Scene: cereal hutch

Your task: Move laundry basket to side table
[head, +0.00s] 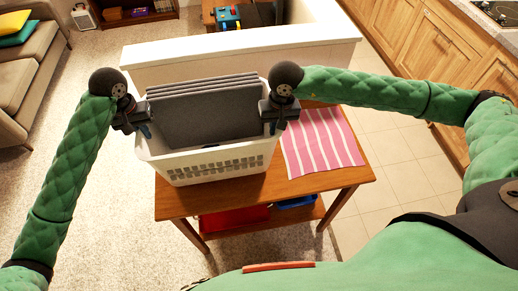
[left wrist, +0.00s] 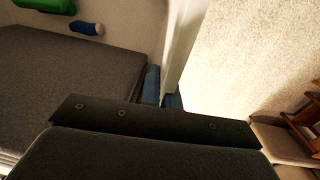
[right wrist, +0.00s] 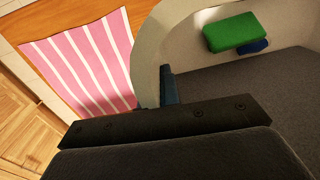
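The white laundry basket (head: 215,163) is over the left part of the wooden side table (head: 290,186). I cannot tell whether its bottom touches the tabletop. It holds dark grey folded pieces (head: 205,115), and the wrist views show a green item (right wrist: 230,33) and a blue item (left wrist: 86,28) inside. My left gripper (head: 143,129) is at the basket's left rim, with blue fingertips on both sides of the wall in the left wrist view. My right gripper (head: 273,127) is at the right rim. One blue fingertip shows against the wall in the right wrist view; the other is hidden.
A pink striped cloth (head: 320,140) lies on the table right of the basket. Red (head: 235,219) and blue (head: 296,202) items are on the lower shelf. A low white wall (head: 240,55) stands behind. A sofa (head: 25,75) is left, wooden cabinets (head: 435,60) right.

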